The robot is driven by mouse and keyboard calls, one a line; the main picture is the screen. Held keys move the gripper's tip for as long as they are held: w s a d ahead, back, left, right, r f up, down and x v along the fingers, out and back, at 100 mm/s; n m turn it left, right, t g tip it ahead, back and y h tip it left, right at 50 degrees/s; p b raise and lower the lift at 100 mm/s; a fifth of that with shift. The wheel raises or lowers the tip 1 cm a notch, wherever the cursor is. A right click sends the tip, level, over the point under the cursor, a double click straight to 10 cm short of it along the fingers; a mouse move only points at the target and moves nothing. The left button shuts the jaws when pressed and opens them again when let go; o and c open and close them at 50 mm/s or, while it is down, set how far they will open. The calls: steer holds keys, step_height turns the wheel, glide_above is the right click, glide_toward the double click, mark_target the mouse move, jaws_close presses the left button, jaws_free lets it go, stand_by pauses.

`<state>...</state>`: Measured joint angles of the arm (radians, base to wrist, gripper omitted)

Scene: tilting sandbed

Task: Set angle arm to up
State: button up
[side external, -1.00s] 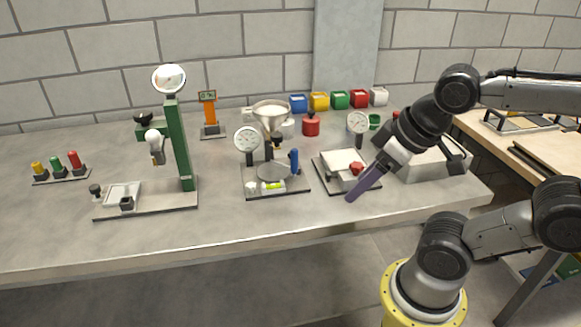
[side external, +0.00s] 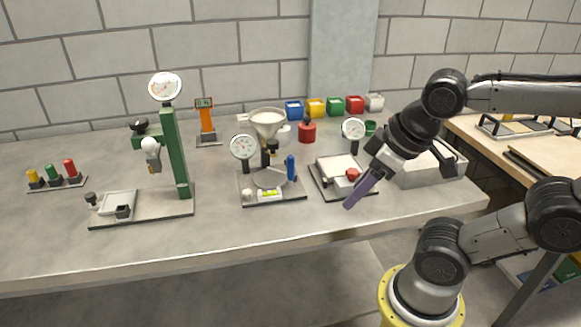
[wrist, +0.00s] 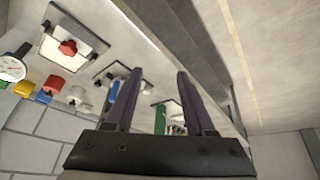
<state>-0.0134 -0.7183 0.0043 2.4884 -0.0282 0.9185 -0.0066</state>
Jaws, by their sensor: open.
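I cannot tell for certain which part is the angle arm. A low plate with a pale tray (side external: 338,165), a red knob (side external: 353,174) and a dial gauge (side external: 353,129) stands right of centre on the bench. The red knob also shows at upper left in the wrist view (wrist: 68,47). Left of that plate is a stand with a funnel (side external: 267,121), a round disc (side external: 268,178) and an upright blue handle (side external: 291,167). My gripper (side external: 350,206) is open and empty, its purple fingers pointing down-left by the red knob's plate. Both fingers show apart in the wrist view (wrist: 160,74).
A green column stand with a dial (side external: 165,86) is at left. Coloured bins (side external: 335,105) line the back, with a red canister (side external: 307,132) before them. A grey box (side external: 428,172) sits behind my wrist. The bench's front edge (side external: 300,236) is close to my fingers.

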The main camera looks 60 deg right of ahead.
steer(key=w+d+f+n+g+h, duration=0.2)
steer(key=d+f+n+g+h, duration=0.2)
steer(key=n+g, duration=0.1)
steer(key=n+t+h, duration=0.3)
steer(key=n+h, duration=1)
steer(key=n, duration=0.2)
glide_toward(288, 167)
steer(key=shift+s+d+r, duration=0.2)
steer(key=shift+s, duration=0.05)
steer(key=w+d, duration=0.1)
steer(key=d, duration=0.8)
steer(key=w+d, duration=0.1)
steer(key=d, duration=0.3)
steer(key=shift+w+d, duration=0.25)
steer(key=shift+w, duration=0.1)
jaws_close()
